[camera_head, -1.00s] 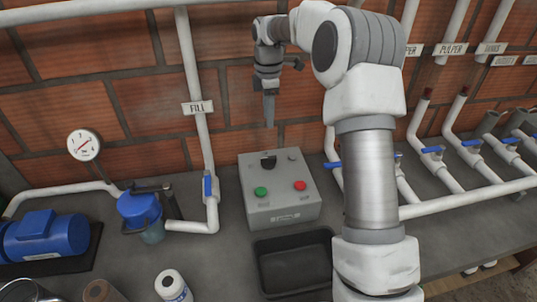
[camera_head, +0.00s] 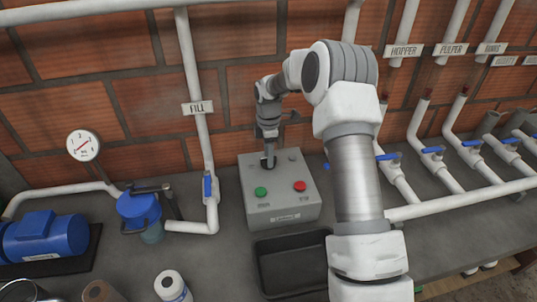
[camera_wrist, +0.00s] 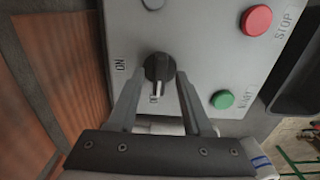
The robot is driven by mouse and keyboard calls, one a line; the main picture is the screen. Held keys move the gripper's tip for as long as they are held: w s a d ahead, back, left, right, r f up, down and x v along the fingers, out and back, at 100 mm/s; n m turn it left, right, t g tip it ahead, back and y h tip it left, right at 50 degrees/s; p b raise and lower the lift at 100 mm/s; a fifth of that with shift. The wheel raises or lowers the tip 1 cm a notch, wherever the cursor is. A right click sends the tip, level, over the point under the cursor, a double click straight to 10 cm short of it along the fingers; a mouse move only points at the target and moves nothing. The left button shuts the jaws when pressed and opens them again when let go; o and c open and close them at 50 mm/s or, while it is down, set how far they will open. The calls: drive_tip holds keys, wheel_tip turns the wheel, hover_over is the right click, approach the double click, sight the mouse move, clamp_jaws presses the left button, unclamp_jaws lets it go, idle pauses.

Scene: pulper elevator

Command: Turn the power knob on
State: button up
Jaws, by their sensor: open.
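The grey control box (camera_head: 285,212) stands on the counter against the brick wall. The black power knob (camera_wrist: 159,67) is on its top face, with a pale pointer directed toward the bottom of the wrist view. An ON label lies left of the knob there; the small label by the pointer is hard to read. My gripper (camera_wrist: 157,82) is open, with one finger on each side of the knob; I cannot tell whether they touch it. In the head view my gripper (camera_head: 268,163) points down at the box and mostly hides the knob.
The box also bears a green button (camera_head: 261,191) and a red STOP button (camera_head: 300,186). A black tray (camera_head: 290,262) lies in front. A FILL pipe with a blue valve handle (camera_head: 208,187) stands left; more blue-handled pipes are right.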

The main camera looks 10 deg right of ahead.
drive_tip(key=shift+c, duration=0.2)
clamp_jaws()
idle(0.3)
drive_tip(key=m+b, duration=0.1)
drive_tip(key=m, duration=0.3)
drive_tip(key=shift+m, duration=0.3)
drive_tip(key=m, duration=0.4)
drive_tip(key=shift+b, duration=0.35)
drive_tip(key=m, duration=0.5)
drive_tip(key=shift+r+m+b, duration=0.1)
drive_tip(key=shift+m+b, duration=0.2)
drive_tip(key=shift+m, duration=1.9)
